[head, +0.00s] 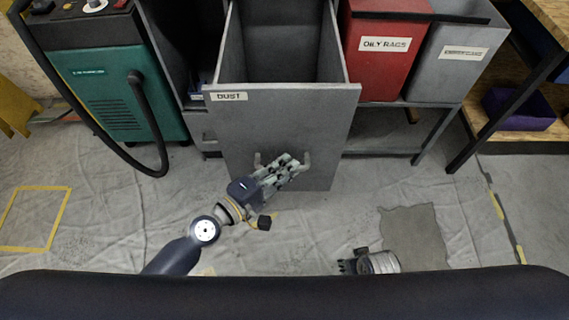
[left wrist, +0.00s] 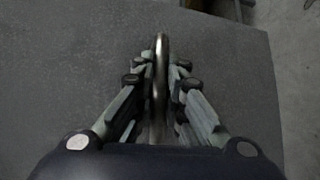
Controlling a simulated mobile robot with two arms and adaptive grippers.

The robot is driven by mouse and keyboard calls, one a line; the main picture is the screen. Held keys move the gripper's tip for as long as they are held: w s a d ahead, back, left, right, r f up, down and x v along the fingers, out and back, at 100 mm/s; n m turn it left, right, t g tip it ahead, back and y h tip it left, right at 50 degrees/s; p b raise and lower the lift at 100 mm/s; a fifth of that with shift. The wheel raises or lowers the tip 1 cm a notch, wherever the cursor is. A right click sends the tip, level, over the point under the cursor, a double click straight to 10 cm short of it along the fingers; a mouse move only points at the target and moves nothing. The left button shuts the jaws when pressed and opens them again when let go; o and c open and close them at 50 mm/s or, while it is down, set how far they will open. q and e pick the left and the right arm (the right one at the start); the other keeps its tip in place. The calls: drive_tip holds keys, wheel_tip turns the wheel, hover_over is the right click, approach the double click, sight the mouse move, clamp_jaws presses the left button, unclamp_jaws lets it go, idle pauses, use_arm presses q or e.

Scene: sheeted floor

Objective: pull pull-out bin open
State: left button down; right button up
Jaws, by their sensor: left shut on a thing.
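The pull-out bin (head: 250,125) is grey, with a white DUST label on its front. It stands out from the frame with its open top and empty-looking inside showing. Its bar handle (head: 306,162) is low on the front and partly hidden by my left gripper (head: 290,168). In the left wrist view, the handle (left wrist: 161,65) runs between the fingers of my left gripper (left wrist: 160,90), which is shut on it. My right gripper (head: 350,264) is low in the head view, away from the bin, and its fingers are too small to judge.
A red OILY RAGS bin (head: 385,75) and a grey labelled bin (head: 452,75) stand to the right. A green machine (head: 105,90) with a black hose (head: 150,125) stands left. The sheeted floor (head: 110,220) before the bin is mostly clear, with a dark patch (head: 413,235) at right.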

idle(0.3)
use_arm(q)
drive_tip(key=c, duration=1.9)
unclamp_jaws()
drive_tip(key=shift+v, duration=6.05)
drive_tip(key=shift+f, duration=0.1)
